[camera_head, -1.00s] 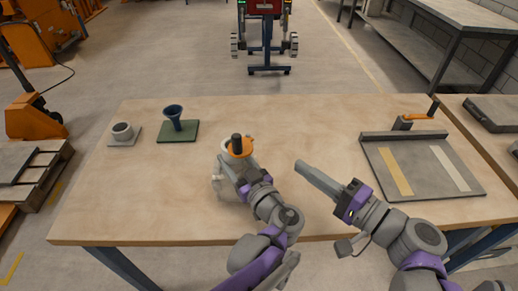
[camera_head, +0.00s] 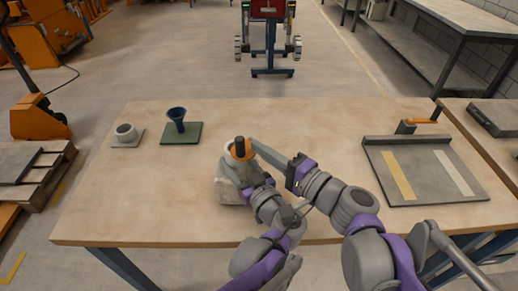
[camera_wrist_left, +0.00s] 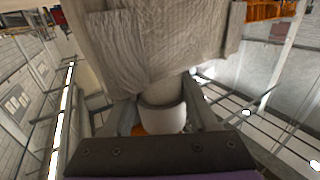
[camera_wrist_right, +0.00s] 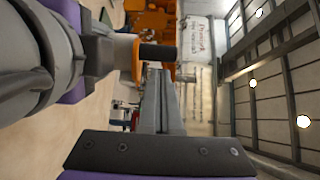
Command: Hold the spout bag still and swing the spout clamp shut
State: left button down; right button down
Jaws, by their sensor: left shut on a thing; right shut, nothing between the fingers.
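The pale spout bag (camera_head: 230,192) stands on the table at centre, partly hidden by my left arm. It fills the top of the left wrist view (camera_wrist_left: 155,45). My left gripper (camera_wrist_left: 163,118) is shut around its white spout (camera_wrist_left: 165,117). The orange spout clamp (camera_head: 233,152) sits at the spout, with a black grip (camera_head: 239,143) sticking up. The clamp also shows in the right wrist view (camera_wrist_right: 170,72), its black grip (camera_wrist_right: 158,52) pointing sideways there. My right gripper (camera_head: 251,142) is shut and empty, its tips close beside the black grip; I cannot tell whether they touch.
A green base with a dark blue funnel (camera_head: 177,117) and a grey cup on a plate (camera_head: 125,132) stand at the left. A grey board with two strips (camera_head: 425,170) and an orange-handled lever (camera_head: 420,122) lies at the right. The table's back middle is clear.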

aim_at(237, 150)
jog(key=shift+a, duration=0.35)
jog(key=shift+a, duration=0.45)
dwell(0.4)
jog(key=shift+a, duration=0.85)
jog(key=shift+w+a, duration=0.25)
jog(key=shift+a, duration=0.8)
